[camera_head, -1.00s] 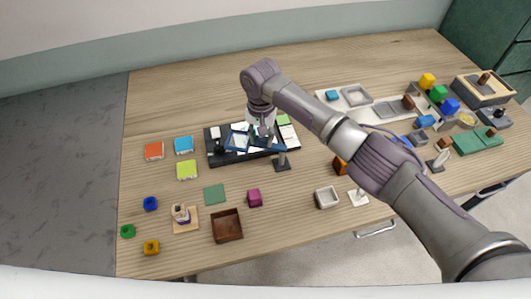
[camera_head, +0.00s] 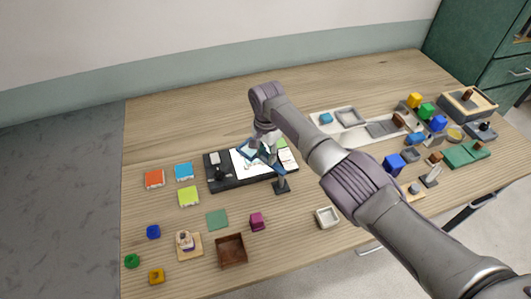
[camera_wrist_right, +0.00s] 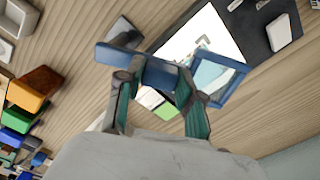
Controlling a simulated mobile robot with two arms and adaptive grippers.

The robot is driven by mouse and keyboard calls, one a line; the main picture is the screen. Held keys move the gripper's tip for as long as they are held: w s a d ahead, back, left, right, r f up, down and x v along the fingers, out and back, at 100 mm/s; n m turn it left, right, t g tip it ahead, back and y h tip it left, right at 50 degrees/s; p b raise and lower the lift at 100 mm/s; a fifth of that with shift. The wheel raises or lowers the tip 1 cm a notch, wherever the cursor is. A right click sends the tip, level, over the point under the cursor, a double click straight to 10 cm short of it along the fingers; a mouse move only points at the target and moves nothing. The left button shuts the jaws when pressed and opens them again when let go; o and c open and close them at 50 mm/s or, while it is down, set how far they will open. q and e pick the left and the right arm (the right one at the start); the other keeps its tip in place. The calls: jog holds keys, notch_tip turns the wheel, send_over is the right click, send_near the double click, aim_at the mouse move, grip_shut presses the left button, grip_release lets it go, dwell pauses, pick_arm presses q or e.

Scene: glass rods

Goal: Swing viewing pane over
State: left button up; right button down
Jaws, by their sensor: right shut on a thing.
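The viewing pane is a blue frame (camera_head: 267,157) on a dark stand (camera_head: 282,187), held at a tilt over the right part of the black tray (camera_head: 228,184). My right gripper (camera_head: 265,145) is at the frame. In the right wrist view my right gripper (camera_wrist_right: 160,100) is shut on the frame's blue bar (camera_wrist_right: 145,66), with a finger on each side. The clear part of the pane (camera_wrist_right: 213,76) shows beyond the fingers, over a bright white panel (camera_wrist_right: 188,36). My left gripper is not in view.
A white tray (camera_head: 350,128) and several coloured blocks stand to the right.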

aim_at(267, 154)
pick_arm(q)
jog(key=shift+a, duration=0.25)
pick_arm(e)
jog(key=shift+w, duration=0.1)
jog(key=c, duration=0.7)
grip_release()
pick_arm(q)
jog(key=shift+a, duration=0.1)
pick_arm(e)
notch_tip(267, 154, up, 12)
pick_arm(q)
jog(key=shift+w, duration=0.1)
pick_arm(e)
jog(key=shift+f, duration=0.1)
